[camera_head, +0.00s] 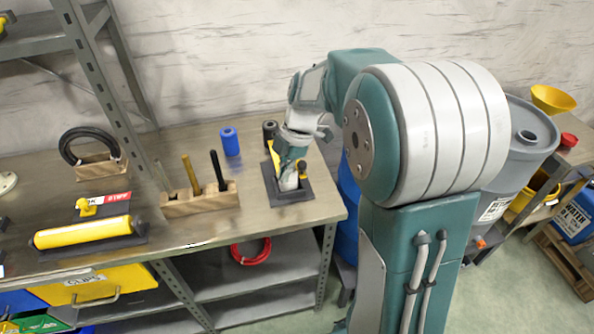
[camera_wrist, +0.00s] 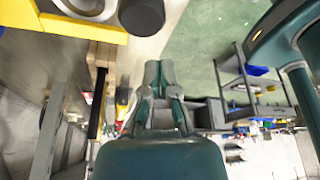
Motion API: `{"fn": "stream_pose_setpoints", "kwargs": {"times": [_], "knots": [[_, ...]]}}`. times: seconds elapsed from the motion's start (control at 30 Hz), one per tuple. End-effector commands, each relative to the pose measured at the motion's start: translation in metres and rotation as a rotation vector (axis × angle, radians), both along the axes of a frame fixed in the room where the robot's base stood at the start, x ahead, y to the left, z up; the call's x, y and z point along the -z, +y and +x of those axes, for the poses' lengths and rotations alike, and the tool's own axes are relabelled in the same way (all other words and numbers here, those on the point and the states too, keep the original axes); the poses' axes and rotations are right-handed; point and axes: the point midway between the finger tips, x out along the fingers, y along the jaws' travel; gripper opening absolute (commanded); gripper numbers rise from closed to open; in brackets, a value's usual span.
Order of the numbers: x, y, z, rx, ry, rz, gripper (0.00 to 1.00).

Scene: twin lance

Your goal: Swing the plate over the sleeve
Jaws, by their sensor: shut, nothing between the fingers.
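A fixture with a dark square base (camera_head: 294,197) stands near the right end of the bench. A yellow plate-like part (camera_head: 275,156) rises at its left side, and a short silver cylinder, probably the sleeve (camera_head: 289,183), stands in its middle. In the wrist view my gripper (camera_wrist: 160,68) is shut and empty. A yellow surface (camera_wrist: 75,28), a silver ring and a black knob (camera_wrist: 142,15) show at the upper left there.
A yellow roller (camera_head: 82,232) lies further left. A grey drum (camera_head: 525,140) stands right of my arm.

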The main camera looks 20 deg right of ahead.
Motion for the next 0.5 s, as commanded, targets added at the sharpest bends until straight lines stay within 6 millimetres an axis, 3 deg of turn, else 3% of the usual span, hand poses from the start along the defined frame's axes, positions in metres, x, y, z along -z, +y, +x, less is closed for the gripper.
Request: {"fn": "stream_pose_setpoints", "kwargs": {"times": [0.5], "knots": [[-0.083,-0.027,0.010,0.001,-0.002,-0.001,0.00]]}}
